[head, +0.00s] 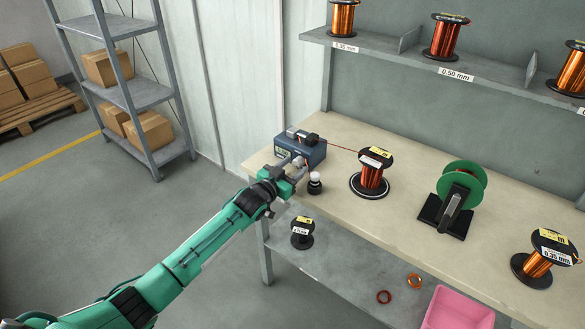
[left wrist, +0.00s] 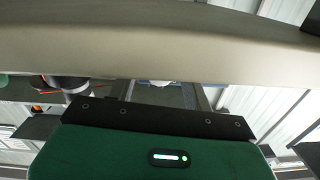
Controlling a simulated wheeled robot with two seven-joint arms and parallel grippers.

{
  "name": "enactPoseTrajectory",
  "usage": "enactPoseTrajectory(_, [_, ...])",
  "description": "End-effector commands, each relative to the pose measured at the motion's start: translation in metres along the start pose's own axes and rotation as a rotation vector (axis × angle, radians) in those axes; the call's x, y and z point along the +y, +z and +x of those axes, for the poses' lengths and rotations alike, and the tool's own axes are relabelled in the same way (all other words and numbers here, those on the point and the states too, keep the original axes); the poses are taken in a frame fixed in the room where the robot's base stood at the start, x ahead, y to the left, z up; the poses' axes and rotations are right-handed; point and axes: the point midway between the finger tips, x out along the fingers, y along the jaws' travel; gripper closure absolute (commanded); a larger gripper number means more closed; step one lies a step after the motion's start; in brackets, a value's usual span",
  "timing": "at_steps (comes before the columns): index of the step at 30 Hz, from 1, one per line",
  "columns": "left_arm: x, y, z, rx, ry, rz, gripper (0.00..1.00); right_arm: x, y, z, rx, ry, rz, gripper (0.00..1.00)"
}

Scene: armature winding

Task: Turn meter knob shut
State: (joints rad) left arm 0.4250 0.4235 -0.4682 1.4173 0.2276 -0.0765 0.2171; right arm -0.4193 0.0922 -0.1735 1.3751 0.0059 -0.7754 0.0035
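The meter (head: 314,153) is a small blue-grey box with a lit display and black parts on top, at the bench's left end. My left gripper (head: 298,163) is at the meter's front face. I cannot make out the knob; the gripper covers part of the front. My right gripper is in neither view.
A small black thing with a white top (head: 315,184) stands close beside the gripper. A copper wire spool (head: 372,172) and a green reel (head: 461,184) stand farther right on the bench (head: 395,228). A lower shelf holds a dark spool (head: 302,233) and pink bin (head: 457,310).

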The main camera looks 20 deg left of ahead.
Motion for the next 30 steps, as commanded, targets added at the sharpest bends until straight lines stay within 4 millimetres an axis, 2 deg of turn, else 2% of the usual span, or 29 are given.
enactPoseTrajectory(7, [0.000, -0.001, -0.002, 0.002, 0.000, -0.001, 0.49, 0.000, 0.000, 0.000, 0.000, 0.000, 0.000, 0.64])
enactPoseTrajectory(11, [0.000, 0.000, -0.012, 0.001, 0.000, -0.001, 0.49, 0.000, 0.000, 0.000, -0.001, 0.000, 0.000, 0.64])
enactPoseTrajectory(30, [0.000, 0.001, -0.119, -0.001, 0.000, 0.000, 0.49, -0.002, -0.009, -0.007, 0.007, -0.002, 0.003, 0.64])
